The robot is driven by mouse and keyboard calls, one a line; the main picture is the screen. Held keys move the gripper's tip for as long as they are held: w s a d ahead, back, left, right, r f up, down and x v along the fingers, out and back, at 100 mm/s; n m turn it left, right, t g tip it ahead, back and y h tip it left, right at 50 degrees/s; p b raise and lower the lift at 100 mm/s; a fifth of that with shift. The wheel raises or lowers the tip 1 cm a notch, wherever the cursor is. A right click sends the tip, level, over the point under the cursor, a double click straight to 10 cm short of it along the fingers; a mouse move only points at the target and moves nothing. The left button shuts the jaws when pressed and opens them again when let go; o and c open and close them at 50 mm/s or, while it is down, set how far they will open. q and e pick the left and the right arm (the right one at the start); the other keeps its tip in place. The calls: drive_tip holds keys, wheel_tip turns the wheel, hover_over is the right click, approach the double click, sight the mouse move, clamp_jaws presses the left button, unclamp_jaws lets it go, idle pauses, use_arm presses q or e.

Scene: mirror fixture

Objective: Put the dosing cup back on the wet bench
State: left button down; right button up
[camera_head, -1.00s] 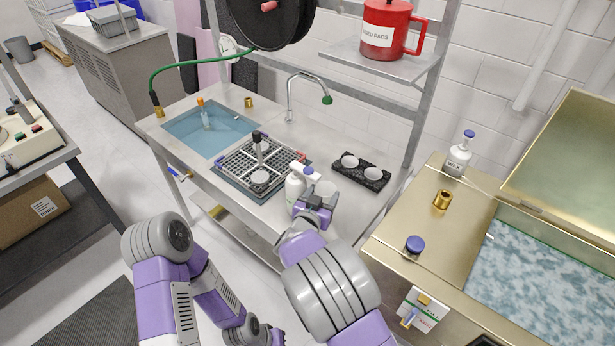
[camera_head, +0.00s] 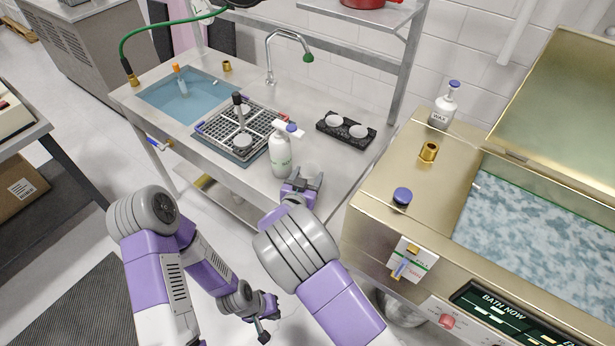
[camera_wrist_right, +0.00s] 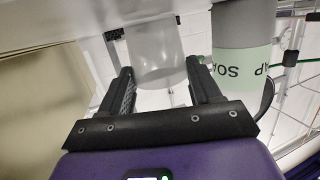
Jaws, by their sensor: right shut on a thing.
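The dosing cup is a clear, colourless cup (camera_wrist_right: 155,55) between the fingers of my right gripper (camera_wrist_right: 160,88) in the right wrist view. In the head view the cup (camera_head: 311,172) shows faintly at the tips of my right gripper (camera_head: 303,180). It is over the front right part of the steel wet bench (camera_head: 340,163), just right of the white soap bottle (camera_head: 281,158). I cannot tell whether its base touches the bench top. My left gripper (camera_head: 267,318) is open and empty, low in front of the bench.
The soap bottle, also in the wrist view (camera_wrist_right: 243,60), stands close beside the cup. A black holder (camera_head: 332,137) with two white cups is behind. A rack (camera_head: 262,140) and sink (camera_head: 185,100) lie left. A brass-coloured bath unit (camera_head: 385,215) stands right.

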drive_tip(key=o, duration=1)
drive_tip(key=shift+f, duration=0.1)
drive_tip(key=shift+r, duration=0.25)
drive_tip(key=p+v, duration=0.2)
drive_tip(key=v, duration=1)
drive_tip(key=shift+f, duration=0.15)
